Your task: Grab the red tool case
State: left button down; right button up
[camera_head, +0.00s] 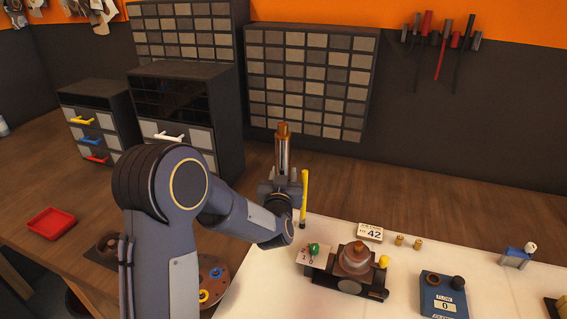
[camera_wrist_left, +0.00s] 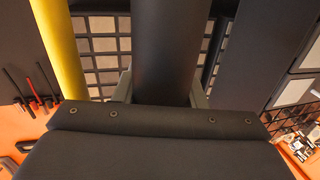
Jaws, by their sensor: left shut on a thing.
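A shallow red tray (camera_head: 51,222) lies on the wooden bench at the left of the head view. I cannot make out anything else that looks like a red tool case. My left gripper (camera_head: 281,187) is raised in the middle of the head view, well right of the tray. It is shut on an upright cylinder (camera_head: 283,155) with a copper-brown top. In the left wrist view the cylinder (camera_wrist_left: 165,50) looks dark and stands between the fingers. A yellow rod (camera_head: 304,198) stands beside the gripper; it also shows in the left wrist view (camera_wrist_left: 60,50). My right gripper is out of view.
Drawer cabinets (camera_head: 185,110) stand behind my arm. Tools (camera_head: 440,45) hang on the wall. The bench around the tray is mostly clear.

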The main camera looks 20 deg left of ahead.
pick_arm(q)
jog(key=shift+f, duration=2.05)
jog(key=shift+f, duration=0.1)
jog(key=c, duration=1.2)
grip_release()
jog(key=shift+f, duration=0.15)
jog(key=shift+c, duration=0.2)
jog(key=o, duration=0.3)
jog(key=shift+o, duration=0.2)
